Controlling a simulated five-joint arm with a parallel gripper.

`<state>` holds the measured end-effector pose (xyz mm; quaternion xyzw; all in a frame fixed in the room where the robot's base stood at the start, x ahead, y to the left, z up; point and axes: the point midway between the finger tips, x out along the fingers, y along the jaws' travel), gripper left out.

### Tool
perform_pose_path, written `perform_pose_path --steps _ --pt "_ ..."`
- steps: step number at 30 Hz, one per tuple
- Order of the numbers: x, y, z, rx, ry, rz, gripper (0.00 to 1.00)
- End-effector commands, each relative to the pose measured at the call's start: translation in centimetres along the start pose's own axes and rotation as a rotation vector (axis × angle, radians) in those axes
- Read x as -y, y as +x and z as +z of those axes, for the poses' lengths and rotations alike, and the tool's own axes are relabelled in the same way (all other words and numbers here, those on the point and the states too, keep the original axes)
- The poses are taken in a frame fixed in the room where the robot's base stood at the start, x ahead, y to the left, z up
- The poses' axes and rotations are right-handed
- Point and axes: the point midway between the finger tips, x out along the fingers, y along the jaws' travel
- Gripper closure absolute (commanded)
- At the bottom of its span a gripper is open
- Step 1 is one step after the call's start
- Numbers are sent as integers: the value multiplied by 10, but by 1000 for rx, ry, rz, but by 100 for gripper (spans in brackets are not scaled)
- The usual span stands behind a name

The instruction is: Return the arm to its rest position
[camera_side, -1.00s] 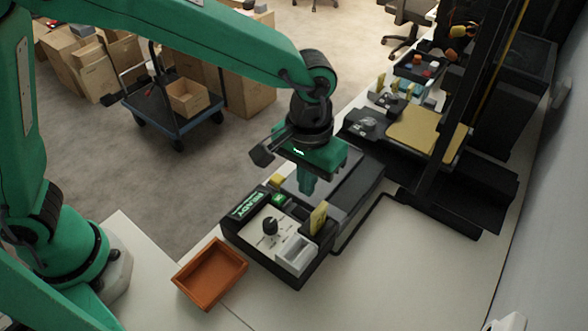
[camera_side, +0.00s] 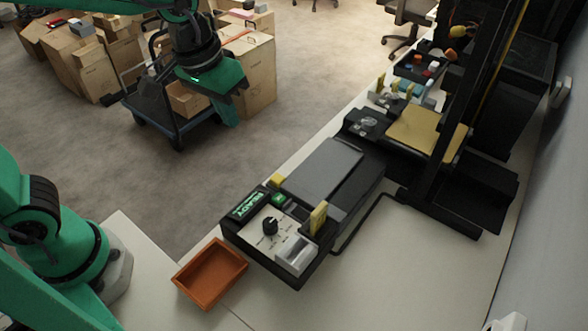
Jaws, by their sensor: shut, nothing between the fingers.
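My gripper (camera_side: 228,112) is at the upper left of the side view, at the end of my green arm. It points down and is shut with nothing in it. In the picture it lies in front of the cart and cartons, left of and apart from the black machine (camera_side: 335,172) on the table. The upper part of my arm runs out of the frame at the top.
The machine has a green READY display, a dark knob (camera_side: 270,226) and yellow tabs. An empty orange-brown tray (camera_side: 211,273) sits at its left. A black frame (camera_side: 455,150) stands at the right. A blue cart (camera_side: 177,125) and cartons (camera_side: 248,68) stand on the floor behind.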

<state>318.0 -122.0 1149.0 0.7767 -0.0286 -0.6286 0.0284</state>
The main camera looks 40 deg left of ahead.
Motion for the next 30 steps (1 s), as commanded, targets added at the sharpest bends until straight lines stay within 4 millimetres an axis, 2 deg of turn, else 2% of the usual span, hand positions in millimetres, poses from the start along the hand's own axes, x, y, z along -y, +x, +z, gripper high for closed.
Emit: perform_pose_path --steps 1,6,16,24,30 --pt "12 -7 4 -23 -6 1 100" --pt "44 -24 19 -88 -3 -2 100" --pt "95 -45 59 -209 6 -38 100" --pt "117 -48 83 -272 16 -72 100" --pt "120 -48 87 -282 20 -79 100"
